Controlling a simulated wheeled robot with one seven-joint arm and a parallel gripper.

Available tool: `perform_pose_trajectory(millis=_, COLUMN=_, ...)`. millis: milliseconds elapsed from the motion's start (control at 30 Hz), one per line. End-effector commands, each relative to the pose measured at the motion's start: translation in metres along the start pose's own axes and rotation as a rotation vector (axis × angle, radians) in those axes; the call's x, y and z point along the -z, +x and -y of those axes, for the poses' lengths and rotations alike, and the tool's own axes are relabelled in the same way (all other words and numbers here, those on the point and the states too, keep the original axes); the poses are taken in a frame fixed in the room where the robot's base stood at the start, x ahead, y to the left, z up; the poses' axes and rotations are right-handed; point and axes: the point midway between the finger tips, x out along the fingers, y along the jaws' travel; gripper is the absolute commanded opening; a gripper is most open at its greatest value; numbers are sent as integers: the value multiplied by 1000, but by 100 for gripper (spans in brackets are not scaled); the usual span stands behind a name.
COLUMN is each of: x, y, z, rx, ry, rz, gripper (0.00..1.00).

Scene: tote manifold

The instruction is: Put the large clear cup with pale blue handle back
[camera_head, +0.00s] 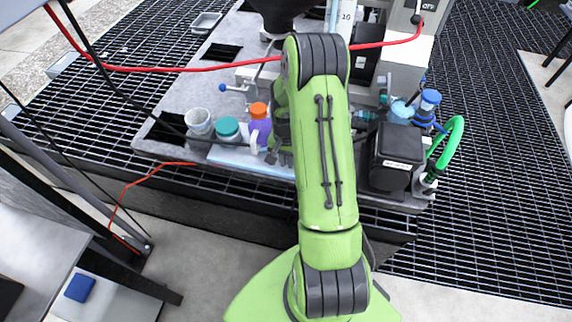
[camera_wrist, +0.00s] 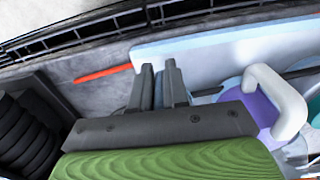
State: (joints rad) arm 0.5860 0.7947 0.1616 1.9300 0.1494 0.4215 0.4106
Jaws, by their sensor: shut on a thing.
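My gripper (camera_wrist: 163,72) is shut low over the front edge of the grey block, its two dark fingers close together with a narrow gap. In the head view my gripper (camera_head: 282,152) is largely covered by my green arm. The large clear cup with pale blue handle cannot be made out clearly; what the fingers hold is mostly hidden by the gripper and arm. Pale surfaces show behind the fingers in the wrist view.
A purple cup with orange lid (camera_head: 258,110) and a white handle (camera_wrist: 285,95) stands close beside my gripper. A teal-lidded cup (camera_head: 227,128) and a white cup (camera_head: 198,122) stand further left. A pale blue strip (camera_head: 225,156) lies along the front. A black box (camera_head: 393,160) is at right.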

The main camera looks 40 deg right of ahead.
Motion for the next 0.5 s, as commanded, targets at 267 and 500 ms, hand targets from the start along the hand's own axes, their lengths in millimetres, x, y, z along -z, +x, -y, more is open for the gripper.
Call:
perform_pose_trajectory(millis=267, x=0, y=20, z=0, rx=0, ry=-1, rz=-1, gripper=0)
perform_pose_trajectory(millis=500, x=0, y=24, z=0, rx=0, ry=-1, rz=0, gripper=24)
